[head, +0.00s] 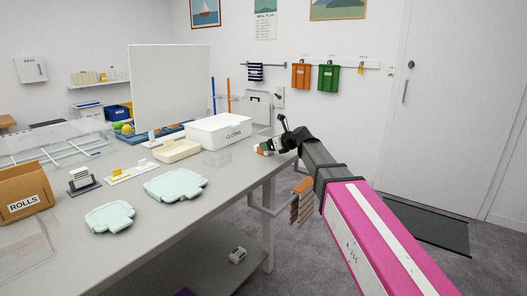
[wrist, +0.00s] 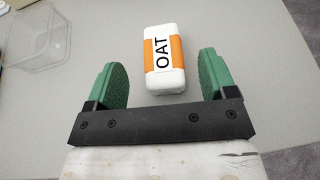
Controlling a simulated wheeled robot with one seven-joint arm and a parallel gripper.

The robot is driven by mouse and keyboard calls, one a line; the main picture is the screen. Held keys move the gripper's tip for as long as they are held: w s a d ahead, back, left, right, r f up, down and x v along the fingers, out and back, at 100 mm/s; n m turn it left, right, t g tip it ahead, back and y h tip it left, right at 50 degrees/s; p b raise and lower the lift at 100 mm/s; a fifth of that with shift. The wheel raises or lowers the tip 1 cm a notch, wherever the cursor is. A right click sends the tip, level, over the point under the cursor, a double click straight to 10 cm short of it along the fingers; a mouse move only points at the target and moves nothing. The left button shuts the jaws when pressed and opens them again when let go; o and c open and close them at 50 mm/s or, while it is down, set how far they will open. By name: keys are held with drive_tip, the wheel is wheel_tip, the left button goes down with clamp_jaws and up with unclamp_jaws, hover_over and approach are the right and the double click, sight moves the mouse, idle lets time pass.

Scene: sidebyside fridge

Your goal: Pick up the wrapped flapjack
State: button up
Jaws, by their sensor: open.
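The wrapped flapjack (wrist: 164,60) is a white rounded block with an orange band and the word OAT, lying on the grey table top in the wrist view. My gripper (wrist: 163,70) is open, with one green finger on each side of the flapjack's near end. Gaps show between the flapjack and both fingers, and its far end reaches beyond the fingertips. In the head view my gripper (head: 267,147) is at the table's right end, and the flapjack is too small and covered there to make out clearly.
A clear plastic tub (wrist: 45,35) stands left of the flapjack. In the head view a white box marked CLOTHS (head: 222,130) and a cream tray (head: 177,151) stand left of my gripper. The table's edge shows right in the wrist view.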

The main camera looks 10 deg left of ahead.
drive_tip(key=x, duration=0.4)
drive_tip(key=shift+w+f, duration=0.2)
drive_tip(key=shift+f, duration=0.05)
drive_tip(key=c, duration=1)
drive_tip(key=shift+r, duration=0.1)
